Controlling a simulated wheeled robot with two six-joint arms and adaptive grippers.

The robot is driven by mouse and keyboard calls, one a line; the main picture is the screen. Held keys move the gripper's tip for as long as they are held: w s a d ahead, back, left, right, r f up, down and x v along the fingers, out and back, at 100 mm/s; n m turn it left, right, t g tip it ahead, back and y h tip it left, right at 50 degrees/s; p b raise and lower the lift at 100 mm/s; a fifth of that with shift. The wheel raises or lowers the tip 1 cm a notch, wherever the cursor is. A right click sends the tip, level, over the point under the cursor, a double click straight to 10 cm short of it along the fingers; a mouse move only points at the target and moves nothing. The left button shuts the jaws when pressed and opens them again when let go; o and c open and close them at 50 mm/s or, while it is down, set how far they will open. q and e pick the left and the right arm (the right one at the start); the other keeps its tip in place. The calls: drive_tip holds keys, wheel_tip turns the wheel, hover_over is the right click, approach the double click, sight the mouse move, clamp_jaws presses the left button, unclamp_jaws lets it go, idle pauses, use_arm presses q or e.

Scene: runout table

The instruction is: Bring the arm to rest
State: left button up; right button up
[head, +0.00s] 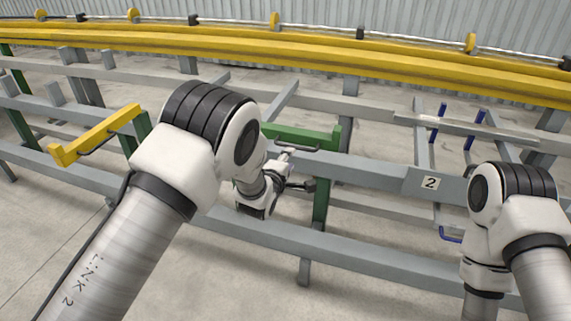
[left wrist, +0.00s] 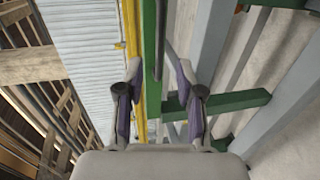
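My left gripper (head: 299,170) is in front of the runout table's frame, just below a green bar (head: 300,134) with a thin dark handle (head: 296,147). In the left wrist view the two fingers of the left gripper (left wrist: 160,78) stand apart with nothing gripped between them. The green bar (left wrist: 148,45) and the dark handle (left wrist: 159,40) show beyond the gap. I cannot tell how close the fingertips are to the handle. My right arm (head: 500,230) is bent downward at the right; its gripper is out of the picture.
Grey rails (head: 330,252) and a green post (head: 321,205) stand close around the left gripper. A yellow bar (head: 95,135) juts out at the left. A plate marked 2 (head: 430,183) and blue pegs (head: 474,128) are at the right. Long yellow beams (head: 300,60) run along the back.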

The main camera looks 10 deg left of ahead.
use_arm(q)
drive_tip(key=v, duration=0.2)
drive_tip(key=shift+s, duration=0.35)
